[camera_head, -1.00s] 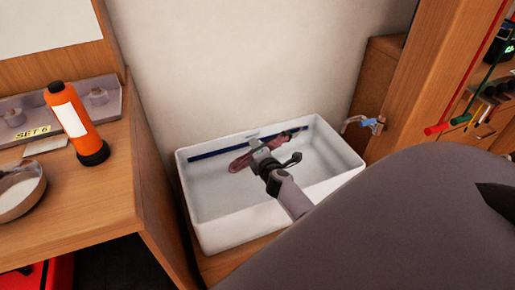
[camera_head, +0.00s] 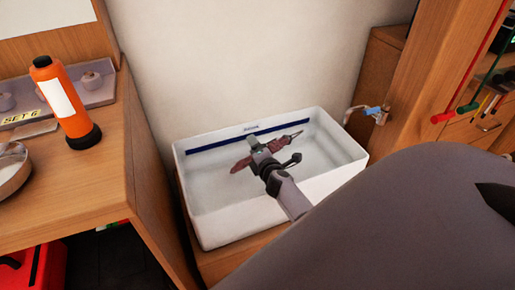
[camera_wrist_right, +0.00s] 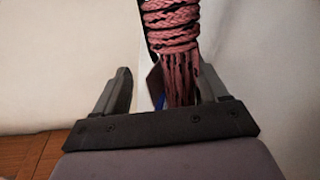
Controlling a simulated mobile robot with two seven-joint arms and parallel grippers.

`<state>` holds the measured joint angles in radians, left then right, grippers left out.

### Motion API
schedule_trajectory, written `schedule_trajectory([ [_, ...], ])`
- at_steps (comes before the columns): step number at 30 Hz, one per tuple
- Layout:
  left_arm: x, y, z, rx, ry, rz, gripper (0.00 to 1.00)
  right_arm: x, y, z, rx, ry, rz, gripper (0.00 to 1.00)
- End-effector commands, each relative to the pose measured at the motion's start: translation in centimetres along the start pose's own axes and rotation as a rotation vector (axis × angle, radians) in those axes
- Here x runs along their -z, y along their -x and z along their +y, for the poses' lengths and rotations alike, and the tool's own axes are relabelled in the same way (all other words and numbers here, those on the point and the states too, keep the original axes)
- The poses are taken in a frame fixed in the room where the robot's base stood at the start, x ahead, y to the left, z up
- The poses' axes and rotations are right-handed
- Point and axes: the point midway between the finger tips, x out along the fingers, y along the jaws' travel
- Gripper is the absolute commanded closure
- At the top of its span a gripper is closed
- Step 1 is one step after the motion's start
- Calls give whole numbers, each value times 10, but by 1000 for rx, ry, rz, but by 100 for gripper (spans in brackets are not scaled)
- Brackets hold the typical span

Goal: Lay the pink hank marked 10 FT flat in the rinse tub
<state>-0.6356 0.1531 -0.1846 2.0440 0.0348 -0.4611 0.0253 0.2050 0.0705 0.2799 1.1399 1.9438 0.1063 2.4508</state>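The rinse tub (camera_head: 215,237) is a white rectangular basin with a blue band along its inner back wall. The pink hank (camera_head: 241,165) lies slantwise across the tub's inside in the head view; whether all of it rests on the bottom I cannot tell. My right gripper (camera_head: 257,146) is over the middle of the hank and hides that part. In the wrist view the pink hank (camera_wrist_right: 170,28) runs between the parted fingers of my right gripper (camera_wrist_right: 165,75), close to the right finger, with a gap at the left finger. No 10 FT mark is readable. My left gripper is not in view.
A wooden counter (camera_head: 85,185) on the left bears an orange bottle (camera_head: 66,105) and a bowl (camera_head: 12,170). A tap with a blue handle (camera_head: 374,112) is right of the tub. A wooden cabinet (camera_head: 415,75) stands further right. A plain wall is behind.

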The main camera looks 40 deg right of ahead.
Motion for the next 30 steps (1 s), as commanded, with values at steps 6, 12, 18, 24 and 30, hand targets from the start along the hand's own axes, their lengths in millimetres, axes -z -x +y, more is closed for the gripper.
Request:
schedule_trajectory([
  [6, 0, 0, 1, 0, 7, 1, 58, 0, 0, 1, -2, 0, 0, 29],
  [12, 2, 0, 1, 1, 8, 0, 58, -1, 0, 2, -1, 0, 0, 29],
  [18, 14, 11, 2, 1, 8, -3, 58, -7, 5, 19, -2, 0, 0, 29],
  [24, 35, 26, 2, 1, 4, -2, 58, -16, 12, 45, -3, 1, 0, 29],
  [30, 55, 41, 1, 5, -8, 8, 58, -26, 18, 69, -2, 2, -1, 29],
])
